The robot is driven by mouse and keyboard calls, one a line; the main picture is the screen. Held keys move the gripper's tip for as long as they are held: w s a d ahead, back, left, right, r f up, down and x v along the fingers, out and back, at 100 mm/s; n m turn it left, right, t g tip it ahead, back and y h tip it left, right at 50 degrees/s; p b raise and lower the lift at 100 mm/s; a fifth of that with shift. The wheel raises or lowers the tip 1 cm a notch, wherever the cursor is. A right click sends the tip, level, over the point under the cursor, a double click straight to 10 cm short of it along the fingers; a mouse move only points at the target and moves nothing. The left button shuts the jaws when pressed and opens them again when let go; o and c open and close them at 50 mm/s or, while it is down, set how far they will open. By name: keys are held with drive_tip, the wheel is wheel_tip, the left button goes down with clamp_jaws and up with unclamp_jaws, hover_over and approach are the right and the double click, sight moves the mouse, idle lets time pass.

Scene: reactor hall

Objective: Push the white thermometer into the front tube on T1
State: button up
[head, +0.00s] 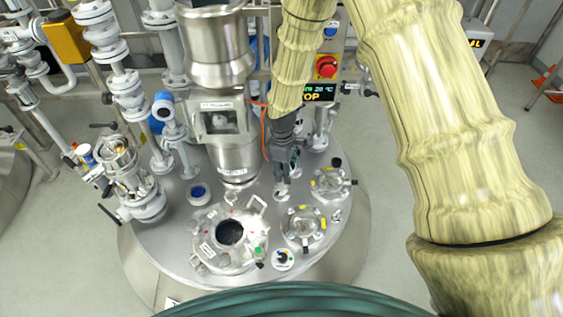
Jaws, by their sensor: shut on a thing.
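My gripper (284,170), dark grey, points down over the steel lid of the vessel (180,235), which I take for T1. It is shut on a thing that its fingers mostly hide. A small pale piece (282,188) shows right under the fingertips, near the lid. It looks like the white thermometer or the top of a tube, and I cannot tell which. I also cannot tell how far anything sits in a tube. Short fittings stand to the left (231,198) and to the right (337,215) of it.
A tall steel column (220,120) stands close left of my gripper. Behind are a red stop button (326,67), a display (319,93) and an orange cable (264,130). White pipes (120,85) crowd the left.

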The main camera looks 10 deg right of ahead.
drive_tip(key=w+f+n+t+b, duration=0.1)
drive_tip(key=w+f+n+b, duration=0.3)
drive_tip(key=w+n, duration=0.3)
drive_tip(key=w+d+f+n+t+b, duration=0.1)
drive_tip(key=w+f+n+b, duration=0.3)
drive_tip(key=w+n, duration=0.3)
drive_tip(key=shift+w+d+f+n+h+b, duration=0.2)
drive_tip(key=shift+f+n+h+b, duration=0.15)
drive_tip(key=shift+f+n, duration=0.65)
wheel_tip(320, 180, down, 9)
drive_tip(key=b, duration=0.5)
drive_tip(key=shift+f+b, duration=0.2)
drive_tip(key=shift+b, duration=0.1)
drive_tip(key=shift+f, duration=0.35)
drive_tip(key=o, duration=1.5)
